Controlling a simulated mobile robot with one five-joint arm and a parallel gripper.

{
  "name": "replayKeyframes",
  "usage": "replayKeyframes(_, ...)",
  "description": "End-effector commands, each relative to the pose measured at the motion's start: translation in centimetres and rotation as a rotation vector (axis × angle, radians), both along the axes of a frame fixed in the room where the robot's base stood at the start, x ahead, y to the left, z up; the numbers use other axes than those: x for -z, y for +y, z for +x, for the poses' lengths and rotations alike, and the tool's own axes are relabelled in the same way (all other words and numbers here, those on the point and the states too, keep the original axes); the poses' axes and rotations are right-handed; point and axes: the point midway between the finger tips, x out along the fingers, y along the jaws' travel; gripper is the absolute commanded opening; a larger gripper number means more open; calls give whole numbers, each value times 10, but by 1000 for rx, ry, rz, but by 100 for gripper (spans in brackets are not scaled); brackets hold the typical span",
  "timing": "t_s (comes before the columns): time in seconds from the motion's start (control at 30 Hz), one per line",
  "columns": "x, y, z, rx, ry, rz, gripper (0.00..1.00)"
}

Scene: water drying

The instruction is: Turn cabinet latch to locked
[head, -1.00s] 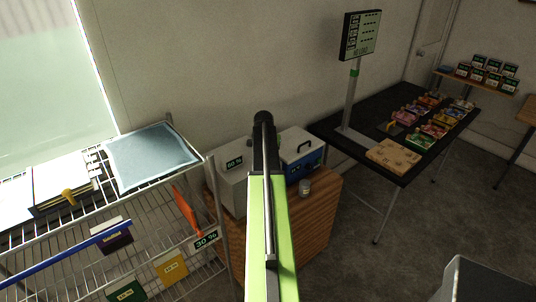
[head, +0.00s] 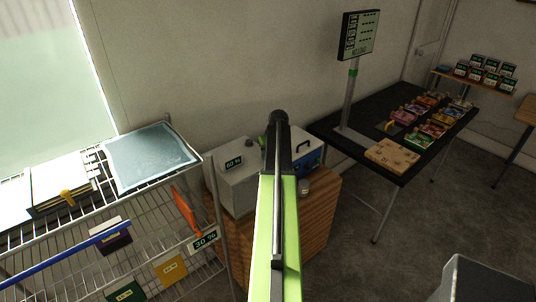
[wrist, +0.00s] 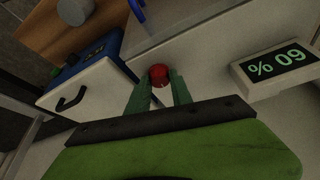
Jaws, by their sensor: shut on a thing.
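The pale cabinet (head: 232,185) stands on the wooden stand, with a "60 %" display (head: 233,162) on it. In the wrist view the display (wrist: 278,68) appears upside down at the right. A round red knob (wrist: 159,74), which looks like the latch, sits on the pale face. My gripper (wrist: 160,85) has its two green fingers on either side of the red knob, shut on it. The knob's turned position cannot be read. In the head view my arm hides the knob and most of the gripper.
A white-and-blue box with a black handle (head: 303,143) stands right beside the cabinet. A grey cylinder (head: 304,187) sits on the wooden stand (head: 318,215). A wire rack (head: 150,235) is close on the left. A black table (head: 345,138) stands at the right.

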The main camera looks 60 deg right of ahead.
Motion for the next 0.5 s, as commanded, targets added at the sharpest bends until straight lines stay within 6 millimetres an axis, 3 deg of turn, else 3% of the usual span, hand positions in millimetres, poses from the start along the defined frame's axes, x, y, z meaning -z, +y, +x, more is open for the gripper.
replayKeyframes(0.47, 0, 1, 0, -14, 3, 1, 0)
replayKeyframes(0.5, 0, 1, 0, -14, 3, 1, 32)
